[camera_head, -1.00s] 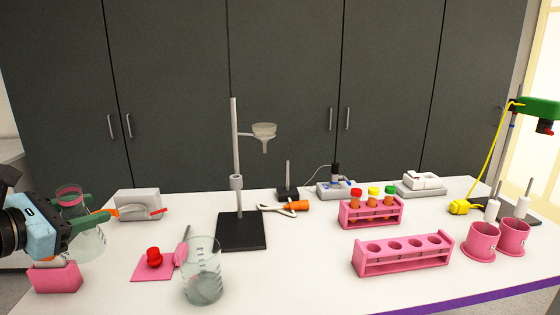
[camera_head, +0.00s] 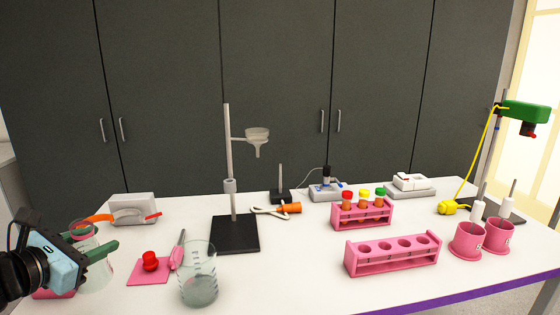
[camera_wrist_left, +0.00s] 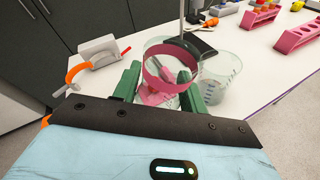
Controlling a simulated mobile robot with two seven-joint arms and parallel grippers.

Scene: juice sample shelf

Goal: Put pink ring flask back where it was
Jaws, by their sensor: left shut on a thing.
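The pink ring flask is clear glass with a pink band at its neck. In the head view the flask (camera_head: 97,272) is at the left end of the table. My left gripper (camera_head: 98,238) is shut on it, with green fingers on both sides. In the left wrist view the pink band (camera_wrist_left: 160,68) shows between the fingers (camera_wrist_left: 160,98). The gripper hides part of the flask, and I cannot tell whether its base touches the table. My right gripper is not in view.
A glass beaker (camera_head: 198,285) and a pink mat (camera_head: 146,278) with a red item stand right of the flask. A pink block (camera_head: 52,294) is partly behind my gripper. A grey holder (camera_head: 134,205) and black-based stand (camera_head: 235,240) are behind. Pink racks (camera_head: 392,262) are farther right.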

